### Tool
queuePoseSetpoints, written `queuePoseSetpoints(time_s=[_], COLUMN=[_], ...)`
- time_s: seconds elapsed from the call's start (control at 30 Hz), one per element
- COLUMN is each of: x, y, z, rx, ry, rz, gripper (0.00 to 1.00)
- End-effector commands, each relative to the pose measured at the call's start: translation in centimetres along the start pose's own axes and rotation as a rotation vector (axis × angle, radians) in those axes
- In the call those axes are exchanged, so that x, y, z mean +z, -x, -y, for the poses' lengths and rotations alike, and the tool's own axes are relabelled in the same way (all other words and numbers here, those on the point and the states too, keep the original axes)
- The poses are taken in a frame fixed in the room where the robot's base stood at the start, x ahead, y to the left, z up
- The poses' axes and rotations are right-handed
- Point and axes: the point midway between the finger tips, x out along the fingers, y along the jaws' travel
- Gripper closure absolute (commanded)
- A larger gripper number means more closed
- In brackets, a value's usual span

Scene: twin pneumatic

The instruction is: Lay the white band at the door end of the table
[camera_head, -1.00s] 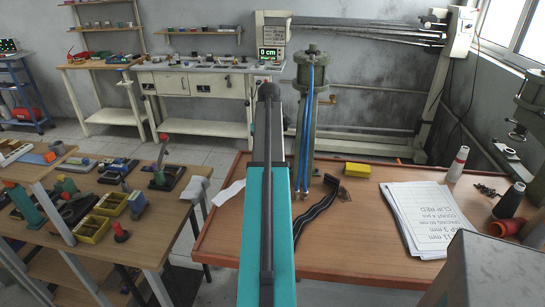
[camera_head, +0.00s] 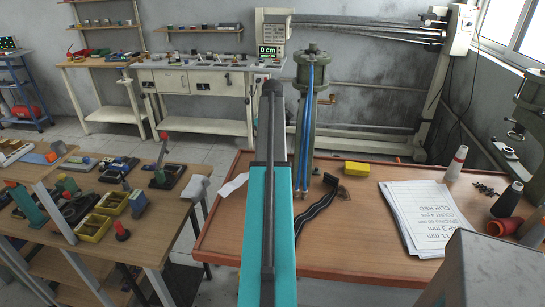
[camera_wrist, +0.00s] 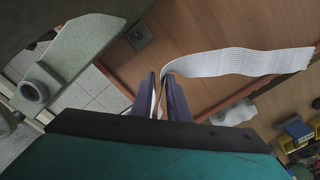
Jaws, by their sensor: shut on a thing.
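The white band (camera_wrist: 240,64) is a ribbed strip. In the wrist view my gripper (camera_wrist: 160,82) is shut on one end of it, and the band runs off to the right over the wooden table (camera_wrist: 185,25). In the head view part of a white strip (camera_head: 233,186) shows at the left edge of the table (camera_head: 225,225), beside my teal arm. My arm hides the gripper in that view. A black striped band (camera_head: 318,215) lies on the table right of my arm. I cannot make out a door.
A green press with blue tubes (camera_head: 309,110) stands at the table's back. A yellow box (camera_head: 357,169), printed sheets (camera_head: 415,215), a white spool (camera_head: 457,163) and a black cone (camera_head: 508,200) stand to the right. A crowded bench (camera_head: 150,215) is at left.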

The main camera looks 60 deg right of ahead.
Motion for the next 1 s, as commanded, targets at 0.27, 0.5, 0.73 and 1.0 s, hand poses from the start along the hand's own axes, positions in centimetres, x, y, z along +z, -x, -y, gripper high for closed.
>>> queuePoseSetpoints(time_s=[0.27, 0.5, 0.73, 1.0], x=[0.1, 0.1, 0.1, 0.0], y=[-2.5, -3.5, -3.5, -3.7], z=[0.1, 0.1, 0.1, 0.1], rx=[-0.001, 0.0, 0.0, 0.0], ry=[0.0, 0.001, 0.001, 0.001], rz=[0.001, 0.0, 0.0, 0.0], gripper=[1.0, 1.0, 1.0, 0.66])
